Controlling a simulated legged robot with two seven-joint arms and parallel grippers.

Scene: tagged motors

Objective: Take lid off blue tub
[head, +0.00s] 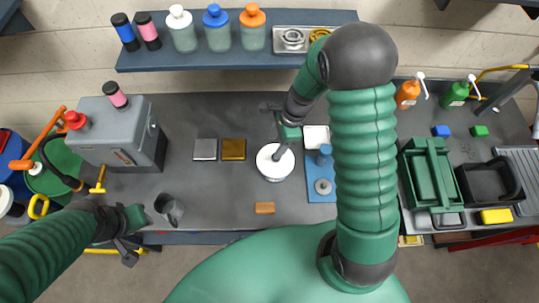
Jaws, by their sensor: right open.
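A round tub with a white lid (274,166) stands on the grey workbench near its middle. Its lid has a dark spot near the centre, and from above I cannot make out the colour of the tub's body. My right gripper (281,152) reaches down over this lid, open, with its fingers at the lid's middle; I cannot tell whether they touch it. My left gripper (127,236) hangs low at the bench's front left, away from the tub; its jaw gap is unclear. A blue round container (11,148) is cut off at the left edge.
A blue mat (319,187) with a blue-topped part and a ring lies right of the tub. A grey machine (118,135) stands left; a green crate (430,177) stands right.

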